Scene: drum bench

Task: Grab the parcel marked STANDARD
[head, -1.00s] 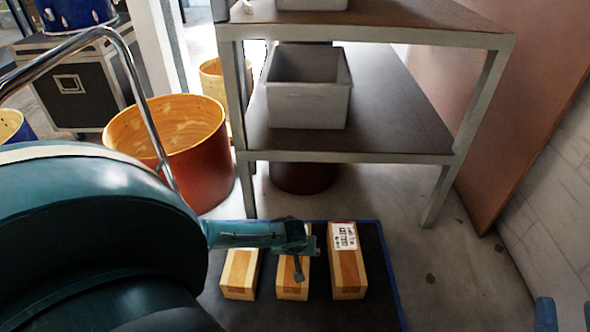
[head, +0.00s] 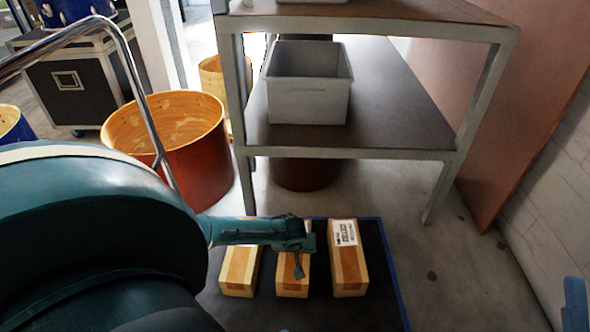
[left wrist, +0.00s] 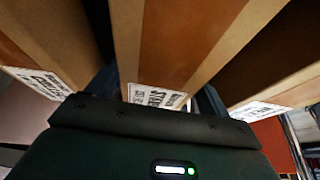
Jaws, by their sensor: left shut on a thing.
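Three long wooden-looking parcels with brown bands lie side by side on a dark mat (head: 385,295). My left gripper (head: 298,243) is over the far end of the middle parcel (head: 293,275) and is shut on it. In the left wrist view, my left gripper (left wrist: 158,96) has its fingers on both sides of the middle parcel (left wrist: 183,40), whose white label seems to begin "STA". The left parcel (head: 240,272) and right parcel (head: 348,270) are not held. A blue piece (head: 575,302) at the lower right edge may be part of my right gripper; its jaws are not clear.
A metal-framed shelf (head: 345,153) stands just behind the mat, with a grey bin (head: 307,100) on its lower level. An orange-red drum (head: 190,160) and a black case (head: 75,85) stand to the left. A brown panel (head: 500,130) and wall are at the right.

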